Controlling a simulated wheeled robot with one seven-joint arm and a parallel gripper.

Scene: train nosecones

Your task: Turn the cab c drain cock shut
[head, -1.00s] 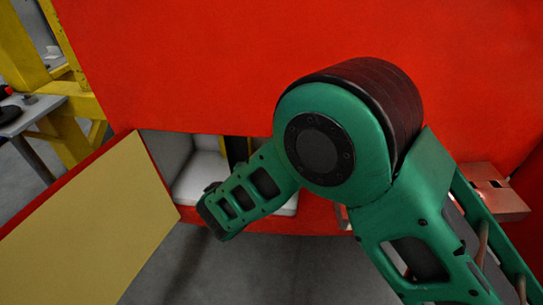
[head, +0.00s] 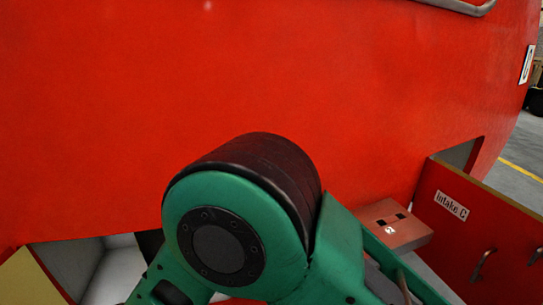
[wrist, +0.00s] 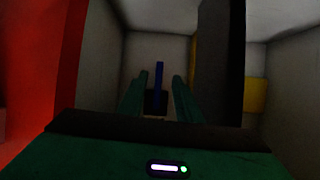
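In the wrist view a blue upright handle (wrist: 158,74), which looks like the drain cock's lever, stands on a dark base (wrist: 155,102) inside a pale compartment. No label shows on it. My gripper (wrist: 157,87) is open, with one green finger on each side of the handle in the picture. Gaps show between the handle and both fingers. I cannot tell how far beyond the fingertips the handle is. In the head view the gripper and handle are hidden or out of frame.
A dark upright panel (wrist: 218,62) stands right of the fingers, with a yellow part (wrist: 256,95) beyond it. A red wall (wrist: 40,60) is at left. In the head view, an open door marked "Intake C" (head: 451,206) and a reddish box (head: 388,224) are right of my arm.

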